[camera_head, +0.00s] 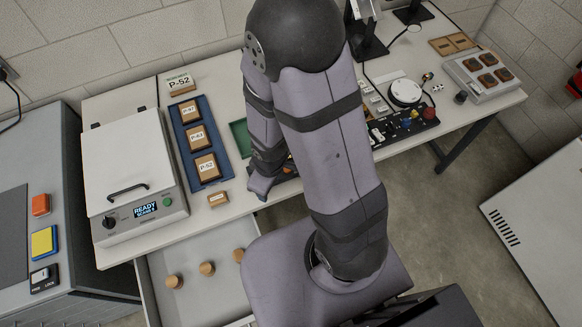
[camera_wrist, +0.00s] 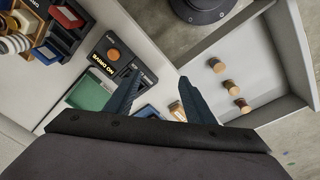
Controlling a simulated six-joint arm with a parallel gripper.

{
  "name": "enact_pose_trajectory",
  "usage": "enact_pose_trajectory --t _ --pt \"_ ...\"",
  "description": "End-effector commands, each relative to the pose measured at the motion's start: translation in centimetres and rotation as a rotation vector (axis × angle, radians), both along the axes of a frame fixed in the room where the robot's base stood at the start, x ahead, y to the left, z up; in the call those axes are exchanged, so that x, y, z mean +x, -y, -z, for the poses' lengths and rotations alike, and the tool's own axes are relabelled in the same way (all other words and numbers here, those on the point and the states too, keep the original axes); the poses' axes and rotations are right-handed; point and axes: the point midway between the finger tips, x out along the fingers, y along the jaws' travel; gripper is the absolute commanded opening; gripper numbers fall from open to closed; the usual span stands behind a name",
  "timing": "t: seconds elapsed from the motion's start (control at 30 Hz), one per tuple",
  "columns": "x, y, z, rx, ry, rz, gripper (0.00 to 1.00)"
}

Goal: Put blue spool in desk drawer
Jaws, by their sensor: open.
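I cannot pick out a blue spool in either view; my arm covers part of the desk. The desk drawer (camera_head: 222,296) is pulled open below the desk's front edge. It holds small wooden cylinders (camera_head: 207,268). The drawer also shows at the right of the wrist view (camera_wrist: 280,108), with the same cylinders (camera_wrist: 231,88). My gripper (camera_head: 262,187) is over the desk's front edge, right of and above the drawer. In the wrist view my gripper (camera_wrist: 158,76) has its fingers apart, with nothing held between them.
A blue tray (camera_head: 185,117) with labelled boxes and a white lidded device (camera_head: 128,178) stand left of my arm. A green tray (camera_head: 240,138) is partly behind it. A black control panel (camera_wrist: 108,48) lies beyond my fingers.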

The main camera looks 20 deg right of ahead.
Motion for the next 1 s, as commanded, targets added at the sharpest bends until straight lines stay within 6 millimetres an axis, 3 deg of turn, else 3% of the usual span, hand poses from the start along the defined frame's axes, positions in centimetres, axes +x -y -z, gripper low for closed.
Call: enact_pose_trajectory --t 0.03,0.2,0.4,0.6,0.9,0.93,1.0 --pt "0.4 1.1 -2.0 -0.008 0.003 0.091 0.49" --pt "-0.9 3.6 -7.2 -0.013 -0.044 0.382 0.49" --pt "-3.2 4.4 -11.3 0.013 -0.097 0.61 0.49" --pt "-4.4 4.5 -12.9 0.028 -0.128 0.697 0.49" --pt "-4.6 4.5 -13.0 0.029 -0.132 0.704 0.49" --pt "-4.6 4.5 -13.0 0.029 -0.132 0.704 0.51" --pt "-4.5 4.5 -13.0 0.028 -0.132 0.703 0.68"
